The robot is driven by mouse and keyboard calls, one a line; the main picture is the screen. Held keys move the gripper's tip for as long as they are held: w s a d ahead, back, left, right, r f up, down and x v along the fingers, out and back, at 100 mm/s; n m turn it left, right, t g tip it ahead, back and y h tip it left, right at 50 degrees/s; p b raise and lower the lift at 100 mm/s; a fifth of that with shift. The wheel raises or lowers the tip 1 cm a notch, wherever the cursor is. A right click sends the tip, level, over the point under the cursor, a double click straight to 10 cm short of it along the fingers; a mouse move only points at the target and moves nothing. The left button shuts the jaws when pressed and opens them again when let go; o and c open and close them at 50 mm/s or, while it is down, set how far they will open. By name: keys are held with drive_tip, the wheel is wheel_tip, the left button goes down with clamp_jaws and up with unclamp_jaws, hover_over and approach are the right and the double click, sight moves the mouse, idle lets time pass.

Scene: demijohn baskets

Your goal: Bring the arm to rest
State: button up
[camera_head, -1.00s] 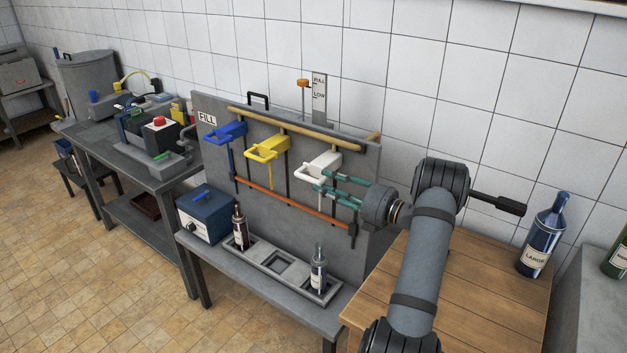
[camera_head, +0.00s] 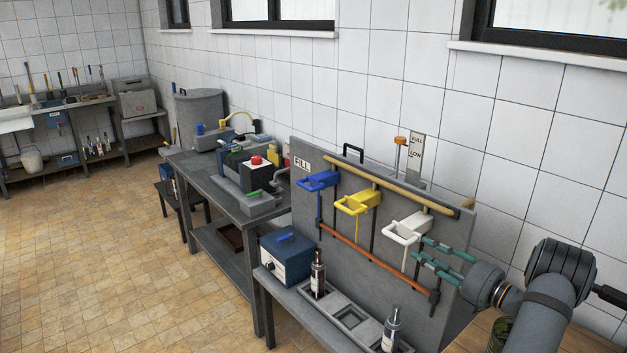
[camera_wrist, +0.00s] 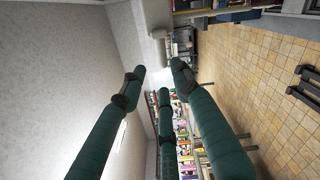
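My gripper (camera_head: 430,257) is in front of the grey filling panel (camera_head: 345,235) at its right side, with its green fingers pointing left. The fingers are spread apart with nothing between them. In the wrist view my gripper (camera_wrist: 158,85) also shows open and empty, with free space ahead of the fingertips. The white tap handle (camera_head: 405,230) is close to the fingertips in the head view; I cannot tell whether they touch. The yellow handle (camera_head: 357,202) and blue handle (camera_head: 318,181) are farther left on the panel.
Two bottles, a dark one (camera_head: 318,274) and a clear one (camera_head: 391,330), stand in the tray below the panel. A blue box (camera_head: 286,257) is beside them. A grey workbench (camera_head: 215,190) with equipment stands to the left. The tiled floor (camera_head: 100,270) is open at far left.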

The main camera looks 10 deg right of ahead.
sight(386, 231)
drive_tip(key=x, duration=1)
drive_tip(key=shift+w+a, duration=0.15)
drive_tip(key=shift+f+b, duration=0.4)
drive_tip(key=shift+f, duration=0.2)
